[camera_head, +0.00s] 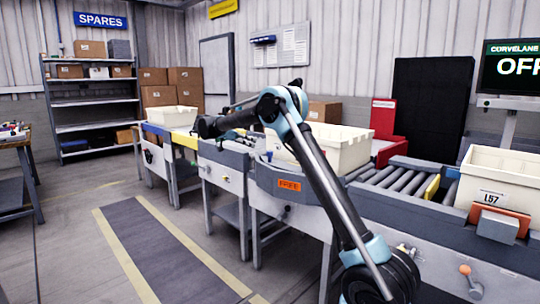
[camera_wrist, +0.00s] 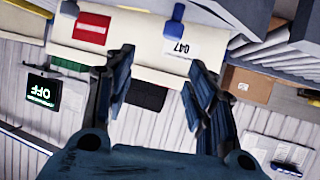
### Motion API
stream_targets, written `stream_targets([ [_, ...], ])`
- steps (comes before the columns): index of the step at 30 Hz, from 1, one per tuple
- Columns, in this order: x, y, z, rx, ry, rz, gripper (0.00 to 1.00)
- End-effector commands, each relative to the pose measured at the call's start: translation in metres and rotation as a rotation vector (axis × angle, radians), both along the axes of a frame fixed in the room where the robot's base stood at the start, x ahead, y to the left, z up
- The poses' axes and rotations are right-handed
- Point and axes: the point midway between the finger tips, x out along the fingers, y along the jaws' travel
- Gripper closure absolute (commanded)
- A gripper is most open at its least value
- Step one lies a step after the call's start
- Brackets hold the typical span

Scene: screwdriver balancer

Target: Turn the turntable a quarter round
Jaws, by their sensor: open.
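The grey conveyor section with the orange FREE plate (camera_head: 289,184) has an angled front edge and looks like the turntable (camera_head: 263,176). A cream tote (camera_head: 345,150) sits on or just behind it, its base partly hidden by my arm. My gripper (camera_head: 205,127) is to the left of this tote in the head view, dark and small there. In the wrist view my gripper (camera_wrist: 158,72) is open, with nothing between its fingers.
A further tote (camera_head: 172,116) stands on the line at left. A screen (camera_head: 512,68) reads OFF. The floor at left is clear, with a marked dark strip (camera_head: 165,250).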

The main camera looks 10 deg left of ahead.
Motion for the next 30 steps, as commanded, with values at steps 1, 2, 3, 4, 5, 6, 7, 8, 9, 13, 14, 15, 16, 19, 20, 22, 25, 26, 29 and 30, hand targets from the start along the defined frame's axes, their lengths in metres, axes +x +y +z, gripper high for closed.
stream_targets([
  [1,0.001,0.011,-0.004,0.0,-0.02,-0.001,0.49],
  [2,0.001,0.015,-0.005,-0.002,-0.03,-0.003,0.49],
  [3,0.001,0.02,-0.007,-0.001,-0.041,-0.004,0.49],
  [4,0.001,0.023,-0.008,0.0,-0.048,-0.005,0.49],
  [5,0.001,0.025,-0.009,0.0,-0.053,-0.006,0.49],
  [6,0.002,0.026,-0.01,0.0,-0.058,-0.006,0.49],
  [7,0.002,0.026,-0.01,0.0,-0.059,-0.006,0.49],
  [8,0.003,0.026,-0.011,0.0,-0.061,-0.007,0.49],
  [9,0.005,0.024,-0.012,0.0,-0.063,-0.008,0.49],
  [13,0.014,0.012,-0.018,0.0,-0.062,-0.008,0.49],
  [14,0.016,0.008,-0.02,0.0,-0.062,-0.009,0.49],
  [15,0.02,0.003,-0.022,0.0,-0.062,-0.009,0.49],
  [16,0.023,0.0,-0.024,0.0,-0.062,-0.009,0.49],
  [19,0.033,-0.014,-0.031,0.0,-0.061,-0.008,0.49],
  [20,0.035,-0.018,-0.033,0.0,-0.061,-0.008,0.49],
  [22,0.042,-0.027,-0.038,0.0,-0.061,-0.008,0.49],
  [25,0.052,-0.04,-0.044,0.0,-0.061,-0.008,0.49],
  [26,0.055,-0.044,-0.047,0.0,-0.061,-0.008,0.49],
  [29,0.065,-0.057,-0.053,0.0,-0.062,-0.009,0.49],
  [30,0.069,-0.062,-0.056,0.0,-0.061,-0.007,0.49],
])
